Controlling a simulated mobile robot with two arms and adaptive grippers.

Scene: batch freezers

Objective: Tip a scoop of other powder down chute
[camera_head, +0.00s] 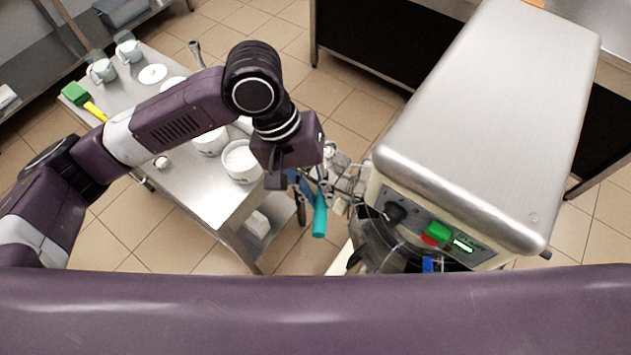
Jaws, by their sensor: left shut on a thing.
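My left gripper (326,181) hangs from the purple arm between the table and the batch freezer (480,120). It is shut on the scoop, whose teal handle (319,216) points down toward the picture's bottom. The scoop's bowl and any powder in it cannot be made out among the fingers. The clear chute area (372,248) at the freezer's front is just right of the gripper and partly hidden below. A white tub (241,163) with white contents stands on the steel table, and another white tub (209,142) stands behind it. My right gripper is not in view.
The steel table (205,190) also holds jugs (102,70), a white lid (152,75) and a green-headed brush (76,94). Green and red buttons (438,231) sit on the freezer's front. Tiled floor shows between table and freezer. A purple part of mine crosses the bottom.

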